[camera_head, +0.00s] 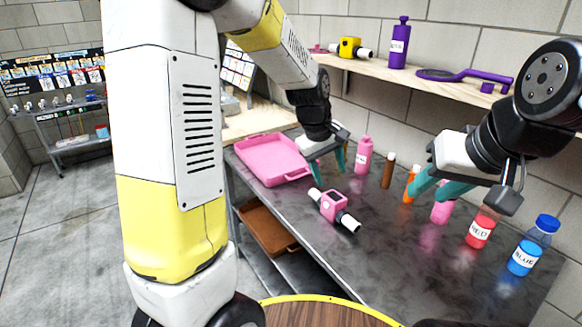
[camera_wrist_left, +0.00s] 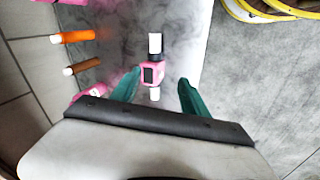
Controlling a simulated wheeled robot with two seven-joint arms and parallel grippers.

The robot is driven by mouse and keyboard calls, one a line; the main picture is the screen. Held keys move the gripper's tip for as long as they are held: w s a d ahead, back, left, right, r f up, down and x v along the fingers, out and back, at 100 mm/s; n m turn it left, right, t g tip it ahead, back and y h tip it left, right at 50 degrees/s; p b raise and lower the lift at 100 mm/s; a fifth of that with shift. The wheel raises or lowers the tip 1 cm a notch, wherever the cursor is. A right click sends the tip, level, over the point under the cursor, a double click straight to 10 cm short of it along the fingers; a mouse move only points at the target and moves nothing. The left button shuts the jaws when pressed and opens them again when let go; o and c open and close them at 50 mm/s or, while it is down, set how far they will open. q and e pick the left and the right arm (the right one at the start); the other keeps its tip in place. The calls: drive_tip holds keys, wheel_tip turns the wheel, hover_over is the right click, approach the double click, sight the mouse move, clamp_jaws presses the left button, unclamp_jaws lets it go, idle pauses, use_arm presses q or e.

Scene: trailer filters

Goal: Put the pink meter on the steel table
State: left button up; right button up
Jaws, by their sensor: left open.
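The pink meter (camera_head: 334,207) with white pipe ends lies on the dark steel table (camera_head: 385,265), near its front edge. In the left wrist view the meter (camera_wrist_left: 153,74) appears between the fingertips, with the left finger close to its side. My left gripper (camera_head: 328,165) is open and empty, above the table behind the meter in the head view. It also shows at the bottom of the left wrist view (camera_wrist_left: 160,85). My right gripper (camera_head: 424,197) has its teal fingers apart near the orange and pink bottles; whether it touches them is unclear.
A pink tray (camera_head: 271,160) lies at the table's left end. Several bottles, including pink (camera_head: 363,155), brown (camera_head: 388,171), red (camera_head: 481,228) and blue (camera_head: 526,246), stand along the back. A yellow meter (camera_head: 350,47) sits on the wooden shelf. A brown tray (camera_head: 268,229) is below.

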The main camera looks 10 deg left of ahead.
use_arm(q)
drive_tip(key=s+a+r+m+t, duration=0.1)
drive_tip(key=s+a+r+m, duration=0.2)
drive_tip(key=s, duration=0.7)
drive_tip(key=s+a+r+m+t, duration=0.2)
drive_tip(key=s+a+r+m, duration=0.2)
drive_tip(key=s+a+r, duration=0.3)
drive_tip(key=s+r, duration=0.1)
drive_tip(key=s, duration=0.3)
drive_tip(key=shift+a+r, duration=0.3)
drive_tip(key=shift+r, duration=0.05)
